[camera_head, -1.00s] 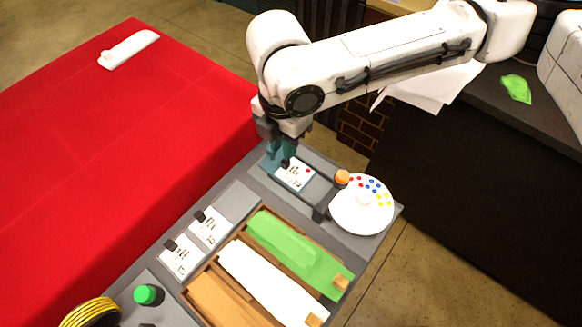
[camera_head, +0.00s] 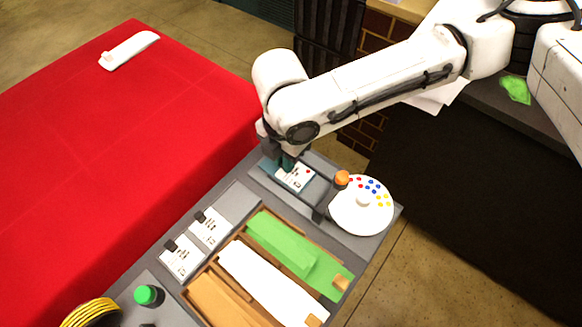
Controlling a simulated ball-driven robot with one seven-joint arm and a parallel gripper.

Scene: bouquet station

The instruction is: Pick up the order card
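A white card with dark print and a red dot (camera_head: 297,179) lies on a teal piece at the far end of the grey station. Two more white printed cards with dark clips, one (camera_head: 209,229) and another (camera_head: 181,261), lie on the left side of the station. Which one is the order card is not marked. My gripper (camera_head: 287,163) points down at the upper left end of the red-dot card, very close to it. The fingers are small, dark and partly hidden by my arm, so I cannot tell whether they touch or grip the card.
A white round dish with coloured dots (camera_head: 347,215) and an orange-capped item (camera_head: 342,178) are right of the card. Green (camera_head: 290,250) and white (camera_head: 262,281) folded sheets lie in wooden trays nearer. A red-covered table (camera_head: 120,150) is at left.

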